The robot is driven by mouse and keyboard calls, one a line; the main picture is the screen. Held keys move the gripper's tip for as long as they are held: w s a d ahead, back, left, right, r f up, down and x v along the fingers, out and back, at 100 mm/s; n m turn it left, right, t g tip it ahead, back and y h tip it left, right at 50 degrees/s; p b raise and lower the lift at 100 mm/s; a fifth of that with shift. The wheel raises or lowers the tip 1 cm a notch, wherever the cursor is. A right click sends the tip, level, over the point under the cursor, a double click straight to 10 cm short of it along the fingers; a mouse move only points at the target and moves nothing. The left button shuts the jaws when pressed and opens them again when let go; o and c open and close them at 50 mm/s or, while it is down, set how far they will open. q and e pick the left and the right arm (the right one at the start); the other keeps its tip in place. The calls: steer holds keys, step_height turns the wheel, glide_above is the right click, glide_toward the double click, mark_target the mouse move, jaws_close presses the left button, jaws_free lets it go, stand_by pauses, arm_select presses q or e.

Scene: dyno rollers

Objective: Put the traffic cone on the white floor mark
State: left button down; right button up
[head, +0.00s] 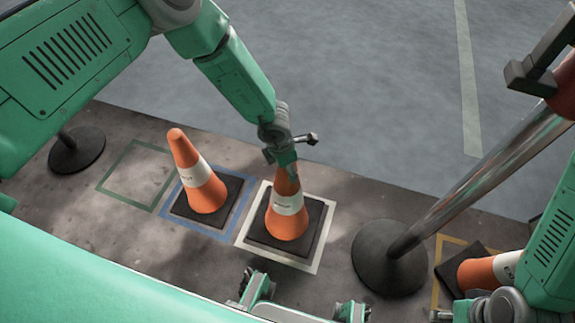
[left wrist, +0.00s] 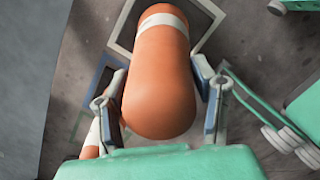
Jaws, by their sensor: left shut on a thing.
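An orange traffic cone (head: 287,222) with a white band and dark square base stands upright inside the white floor mark (head: 327,229). White outline shows around its base. My left gripper (head: 284,165) is shut on the cone's upper part from above and hides its tip. In the left wrist view the cone (left wrist: 160,85) fills the space between the two fingers of the left gripper (left wrist: 162,95). My right gripper (head: 305,297) is low in front of the cone, its two fingers spread apart, empty and clear of the cone.
A second cone (head: 200,180) stands upright on the blue mark (head: 228,229). The green mark (head: 113,171) is empty. A third cone (head: 487,271) lies tipped by the yellow mark (head: 437,270). A slanted metal post (head: 470,180) on a round black base (head: 383,262) stands right of the white mark.

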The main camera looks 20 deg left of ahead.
arm_select(q)
step_height(320, 180, down, 3)
steer(key=shift+w+f+b, duration=0.1)
steer(key=shift+b, duration=0.55)
steer(key=c, duration=0.6)
jaws_free()
steer(key=shift+f, duration=0.15)
steer(key=r+p, duration=0.1)
steer(key=r, duration=0.3)
steer(key=s+a+r+p, duration=0.1)
steer(key=r+p, duration=0.1)
steer(key=r, duration=0.2)
steer(key=r+p, duration=0.1)
steer(key=r, duration=0.3)
steer(key=shift+s+a, duration=0.2)
